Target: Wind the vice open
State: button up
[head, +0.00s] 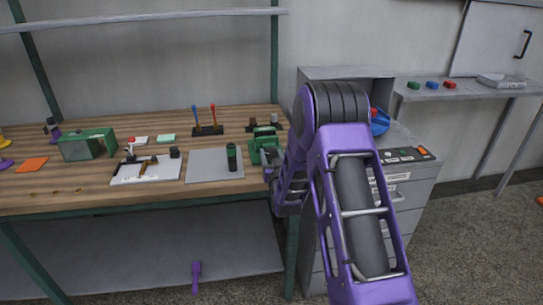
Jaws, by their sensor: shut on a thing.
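The green vice (265,139) stands at the right end of the wooden workbench, near its front edge. My purple arm reaches in from the lower right and hides part of the bench corner. My gripper (269,168) is at the front of the vice, just below its green body. It is shut on what seems to be the vice handle. The handle is too small and too covered by my gripper to make out clearly. I cannot tell how far apart the vice jaws are.
A grey mat (208,165) with a dark green cylinder (232,157) lies left of the vice. A white board (146,171) with small tools is farther left. Red and blue screwdrivers (207,130) stand behind. A grey drawer cabinet (412,180) stands right of my arm.

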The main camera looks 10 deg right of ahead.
grip_shut()
jog(key=shift+n, duration=0.3)
